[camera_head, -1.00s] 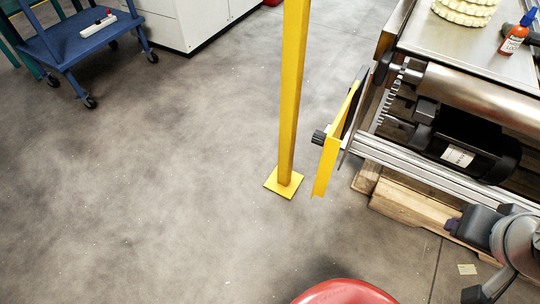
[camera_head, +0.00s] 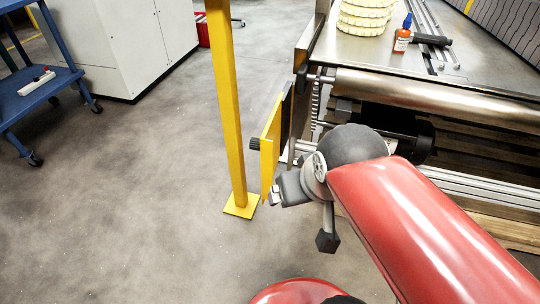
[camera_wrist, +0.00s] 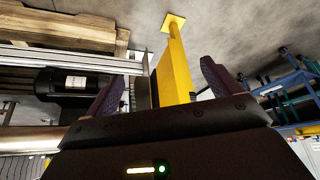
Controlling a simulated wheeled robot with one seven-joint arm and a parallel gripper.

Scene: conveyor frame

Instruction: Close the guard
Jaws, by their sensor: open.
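The guard (camera_head: 270,148) is an upright yellow panel with a dark plate, at the left end of the conveyor frame (camera_head: 295,60). It stands out from the frame, with a black knob (camera_head: 254,143) on its left side. In the wrist view the guard's yellow face (camera_wrist: 172,78) shows between the fingers. My gripper (camera_head: 280,192) is close to the guard's lower part in the head view. Its two dark fingers are spread in the wrist view (camera_wrist: 163,72), one on each side of the guard. I cannot tell whether either finger touches it.
A yellow post (camera_head: 228,110) with a floor plate stands just left of the guard. A roller (camera_head: 440,95) and dark motor (camera_wrist: 68,82) are on the conveyor side. A blue cart (camera_head: 40,93) and white cabinet (camera_head: 130,45) stand at left. Floor between is clear.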

